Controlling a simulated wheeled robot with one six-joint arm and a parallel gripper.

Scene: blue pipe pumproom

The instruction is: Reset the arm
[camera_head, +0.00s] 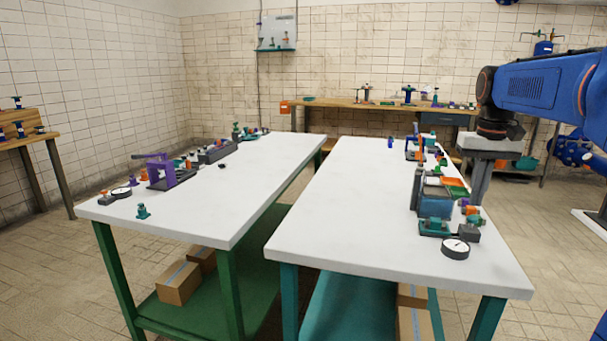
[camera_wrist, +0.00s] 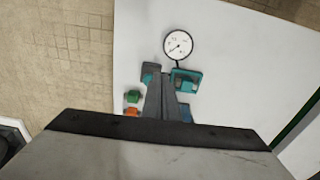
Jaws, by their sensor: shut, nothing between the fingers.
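My blue arm reaches in from the right edge of the head view. My gripper (camera_head: 475,200) hangs from it, pointing down above the right edge of the right white table (camera_head: 350,220). Its fingers are shut and hold nothing. In the wrist view the shut fingers (camera_wrist: 168,80) are above a teal part (camera_wrist: 186,80), with a round dial gauge (camera_wrist: 178,45) beyond. The same gauge (camera_head: 455,248) lies near the front right of the table in the head view. I cannot tell the exact height of the fingers above the table.
A dark bin with a blue front (camera_head: 434,205) and several small parts line the right side of this table. A second white table (camera_head: 225,200) at left carries a purple device (camera_head: 165,170). A wooden bench (camera_head: 345,104) stands at the back wall. The right table's middle is clear.

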